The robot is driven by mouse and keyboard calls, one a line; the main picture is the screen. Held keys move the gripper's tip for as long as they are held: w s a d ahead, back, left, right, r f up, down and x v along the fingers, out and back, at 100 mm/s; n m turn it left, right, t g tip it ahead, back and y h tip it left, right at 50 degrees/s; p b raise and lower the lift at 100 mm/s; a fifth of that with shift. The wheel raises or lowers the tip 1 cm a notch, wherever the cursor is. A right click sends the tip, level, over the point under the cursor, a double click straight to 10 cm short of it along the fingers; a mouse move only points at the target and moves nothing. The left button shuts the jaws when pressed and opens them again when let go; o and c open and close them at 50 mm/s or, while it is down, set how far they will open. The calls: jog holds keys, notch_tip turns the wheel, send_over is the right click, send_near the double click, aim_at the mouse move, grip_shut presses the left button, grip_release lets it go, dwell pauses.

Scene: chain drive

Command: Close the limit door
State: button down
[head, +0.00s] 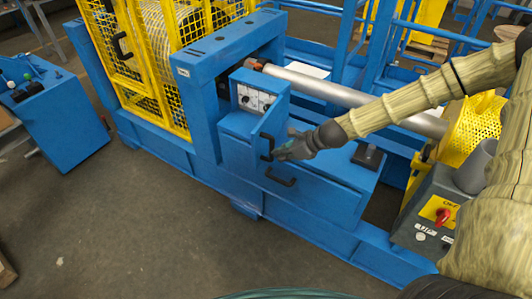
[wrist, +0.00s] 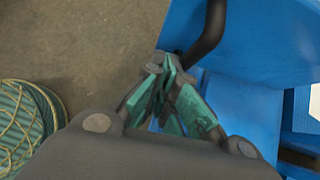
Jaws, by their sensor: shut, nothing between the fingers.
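The limit door (head: 267,124) is a small blue panel with a black handle (head: 266,146). It stands open, swung out from the right side of a blue box whose inside shows white switch units (head: 255,98). My gripper (head: 284,152) is just right of the door, close to its handle; I cannot tell whether it touches. In the wrist view my gripper (wrist: 168,84) has its green-padded fingers together with nothing between them. A black bar handle (wrist: 207,32) on a blue surface is just beyond the fingertips.
A second black handle (head: 281,178) is on the blue front below the door. A metal roller (head: 320,87) runs behind. A grey control box (head: 434,215) with a red switch stands at right. Grey floor (head: 130,220) is open in front. The wrist view shows a netted green coil (wrist: 25,115).

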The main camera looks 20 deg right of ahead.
aim_at(257, 157)
jog(key=shift+w+a+f+p, duration=0.15)
jog(key=shift+w+a+f, duration=0.1)
jog(key=shift+w+a, duration=0.45)
jog(key=shift+w+a+f+p, duration=0.15)
jog(key=shift+w+a+f, duration=0.15)
jog(key=shift+w+a, duration=0.35)
jog(key=shift+w+a+f+p, duration=0.15)
jog(key=shift+w+a+f, duration=0.1)
jog(key=shift+w+a, duration=0.4)
